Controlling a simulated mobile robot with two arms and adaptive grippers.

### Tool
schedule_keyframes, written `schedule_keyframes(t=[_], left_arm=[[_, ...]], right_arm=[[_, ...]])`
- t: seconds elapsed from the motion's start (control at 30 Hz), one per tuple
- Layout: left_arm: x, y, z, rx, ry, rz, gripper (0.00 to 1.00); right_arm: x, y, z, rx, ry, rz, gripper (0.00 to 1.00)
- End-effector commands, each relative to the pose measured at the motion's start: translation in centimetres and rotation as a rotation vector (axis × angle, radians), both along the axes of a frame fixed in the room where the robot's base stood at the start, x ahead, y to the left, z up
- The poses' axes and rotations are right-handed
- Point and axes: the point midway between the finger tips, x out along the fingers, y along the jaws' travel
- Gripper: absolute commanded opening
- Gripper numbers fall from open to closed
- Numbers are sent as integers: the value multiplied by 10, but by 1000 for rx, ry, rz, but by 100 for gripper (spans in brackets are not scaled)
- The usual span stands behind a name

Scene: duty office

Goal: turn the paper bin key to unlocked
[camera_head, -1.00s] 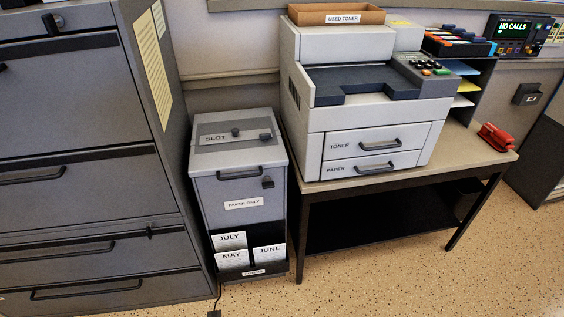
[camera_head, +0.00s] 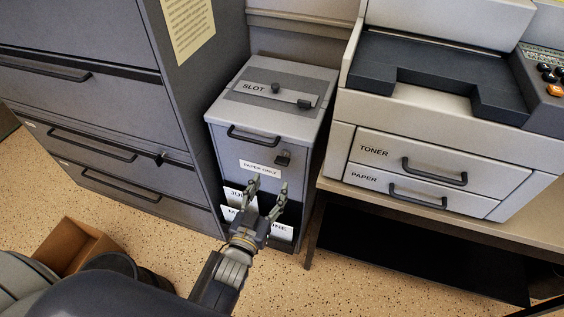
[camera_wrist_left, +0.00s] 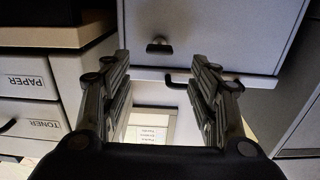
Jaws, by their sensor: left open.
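The grey paper bin (camera_head: 228,142) stands between the filing cabinet and the printer table, with a "PAPER ONLY" label on its front. Its dark key (camera_head: 283,158) sits in the lock at the upper right of the front, below the lid. My left gripper (camera_head: 267,189) is open and empty, fingers pointing at the bin front, slightly below the key. In the left wrist view, turned upside down, the key (camera_wrist_left: 159,46) shows just beyond and between the open fingertips (camera_wrist_left: 161,60), apart from them. Which way the key is turned is hard to tell. My right gripper is not in view.
The bin's handle (camera_head: 254,138) is above the key. Card holders (camera_head: 279,231) sit low on the bin, partly behind my gripper. The filing cabinet (camera_head: 182,118) is close on the left, the printer table (camera_head: 335,188) on the right. An open cardboard box (camera_head: 77,246) is on the floor.

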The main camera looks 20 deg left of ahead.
Motion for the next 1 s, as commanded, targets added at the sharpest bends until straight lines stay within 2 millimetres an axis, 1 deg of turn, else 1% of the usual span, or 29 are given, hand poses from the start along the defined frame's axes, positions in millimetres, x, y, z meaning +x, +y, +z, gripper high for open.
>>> schedule_keyframes(t=[0.03, 0.17, 0.4, 0.5, 0.6, 0.8, 1.0], left_arm=[[5, 0, 3, 0, -8, 1, 55], [22, -1, 4, 1, -8, 0, 55], [68, -3, 3, 0, -6, 0, 55], [83, -3, 3, 0, -6, 0, 55], [95, -3, 2, 0, -5, 0, 55], [106, -4, 2, 0, -4, 0, 55], [106, -4, 2, 0, -3, 0, 55]], right_arm=[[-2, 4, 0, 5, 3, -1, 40], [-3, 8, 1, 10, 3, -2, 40], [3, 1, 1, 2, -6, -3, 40], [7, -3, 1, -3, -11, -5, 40], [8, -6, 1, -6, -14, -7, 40], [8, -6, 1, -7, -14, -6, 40], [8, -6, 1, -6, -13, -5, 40]])
